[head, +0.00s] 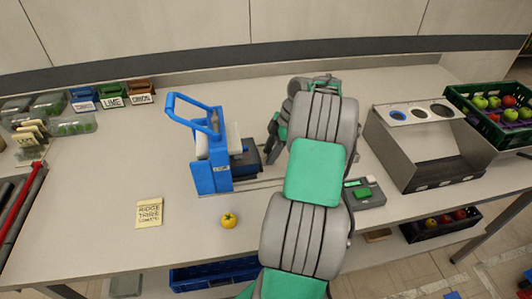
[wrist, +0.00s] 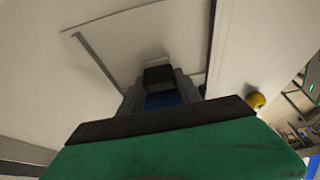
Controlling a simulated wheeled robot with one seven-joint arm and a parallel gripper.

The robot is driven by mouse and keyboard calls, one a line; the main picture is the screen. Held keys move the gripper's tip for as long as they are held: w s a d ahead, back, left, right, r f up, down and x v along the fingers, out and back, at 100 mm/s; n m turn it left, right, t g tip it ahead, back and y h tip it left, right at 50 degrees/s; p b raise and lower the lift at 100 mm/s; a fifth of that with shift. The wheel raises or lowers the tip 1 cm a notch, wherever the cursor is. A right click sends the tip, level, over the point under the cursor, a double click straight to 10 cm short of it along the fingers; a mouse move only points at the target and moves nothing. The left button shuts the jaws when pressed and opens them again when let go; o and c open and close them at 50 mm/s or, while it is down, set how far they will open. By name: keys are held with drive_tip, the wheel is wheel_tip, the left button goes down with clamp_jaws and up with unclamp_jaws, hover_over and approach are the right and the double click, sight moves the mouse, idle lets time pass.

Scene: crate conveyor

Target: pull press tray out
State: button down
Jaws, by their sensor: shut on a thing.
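The blue press (head: 212,178) stands on the table left of my arm, with its blue lever handle (head: 190,122) raised. Its dark blue tray (head: 245,161) shows on the press's right side, towards my gripper. My gripper (head: 268,152) is at the tray's right end in the head view, its fingertips largely hidden by the arm. In the wrist view, my gripper (wrist: 161,88) is shut on the tray, with a blue part (wrist: 163,99) between the fingers.
A yellow fruit (head: 229,220) and a note card (head: 149,213) lie in front of the press. A grey device with a green display (head: 366,194) is right of my arm. A grey stand with holes (head: 385,140) and a green crate (head: 487,126) stand farther right.

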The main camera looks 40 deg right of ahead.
drive_tip(key=s+d+p, duration=0.1)
drive_tip(key=s+d, duration=0.1)
drive_tip(key=d, duration=0.1)
drive_tip(key=s+d+p, duration=0.1)
drive_tip(key=s+d, duration=0.1)
drive_tip(key=d, duration=0.2)
drive_tip(key=s+d+p, duration=0.1)
drive_tip(key=s+d, duration=0.1)
drive_tip(key=d, duration=0.1)
drive_tip(key=shift+s+d+p, duration=0.1)
drive_tip(key=shift+d+p, duration=0.1)
drive_tip(key=shift+p, duration=0.2)
drive_tip(key=c, duration=1.2)
unclamp_jaws()
drive_tip(key=shift+d, duration=0.1)
drive_tip(key=shift+c, duration=0.2)
drive_tip(key=shift+o, duration=0.8)
drive_tip(key=shift+s+d, duration=0.15)
drive_tip(key=shift+o, duration=1.2)
drive_tip(key=p+v, duration=0.5)
drive_tip(key=v, duration=0.2)
drive_tip(key=shift+r, duration=0.45)
